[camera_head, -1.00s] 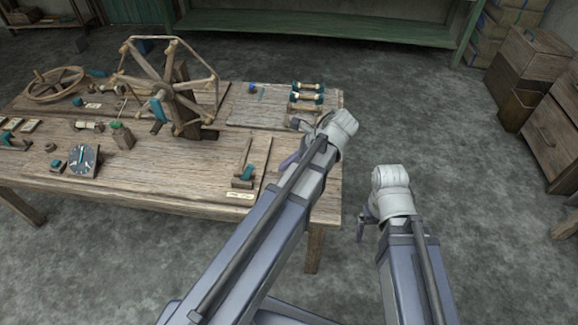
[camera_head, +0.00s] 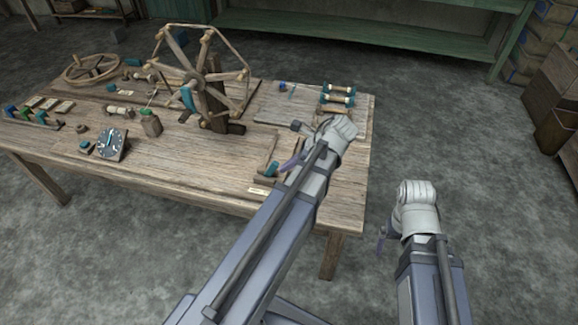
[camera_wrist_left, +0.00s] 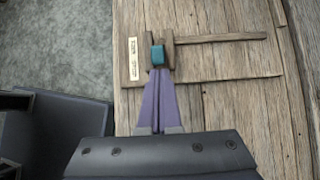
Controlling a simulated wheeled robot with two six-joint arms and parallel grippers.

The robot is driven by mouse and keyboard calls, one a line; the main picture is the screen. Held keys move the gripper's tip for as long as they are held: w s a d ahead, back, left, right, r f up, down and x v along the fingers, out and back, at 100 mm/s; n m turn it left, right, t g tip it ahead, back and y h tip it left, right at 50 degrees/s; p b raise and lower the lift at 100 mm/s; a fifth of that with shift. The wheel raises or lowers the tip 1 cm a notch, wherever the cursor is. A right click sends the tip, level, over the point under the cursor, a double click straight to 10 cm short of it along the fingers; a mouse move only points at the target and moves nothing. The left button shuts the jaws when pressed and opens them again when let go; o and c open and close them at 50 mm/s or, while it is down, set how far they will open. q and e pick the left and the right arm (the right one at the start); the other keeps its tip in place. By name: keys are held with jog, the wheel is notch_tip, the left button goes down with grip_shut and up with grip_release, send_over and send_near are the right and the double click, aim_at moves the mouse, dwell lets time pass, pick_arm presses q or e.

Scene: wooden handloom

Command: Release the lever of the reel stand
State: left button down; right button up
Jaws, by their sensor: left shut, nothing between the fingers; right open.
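The reel (camera_head: 208,75), a wooden wheel of spokes on an upright stand, is at the table's back middle, with a teal part on its left side. Near the table's front right is a wooden fixture with a post, a teal block (camera_head: 271,170) and a paper label; the block also shows in the left wrist view (camera_wrist_left: 158,56), with a long wooden bar (camera_wrist_left: 222,38) to its right. I cannot tell which part is the stand's lever. My left gripper (camera_head: 288,164) is shut and empty, its purple fingertips (camera_wrist_left: 157,72) right at the teal block; contact is unclear. My right gripper (camera_head: 381,236) is open, off the table's right side.
On the wooden table (camera_head: 190,165) are a dial (camera_head: 110,143), a small jar (camera_head: 150,123), a wooden wheel (camera_head: 90,68) and a board with teal-ended spools (camera_head: 338,95). The floor to the right is clear, up to wooden crates (camera_head: 558,100).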

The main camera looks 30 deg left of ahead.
pick_arm(q)
jog(key=shift+a+r+h+p, duration=0.3)
jog(key=shift+h+p, duration=0.1)
jog(key=shift+p, duration=0.35)
jog(key=shift+s, duration=0.1)
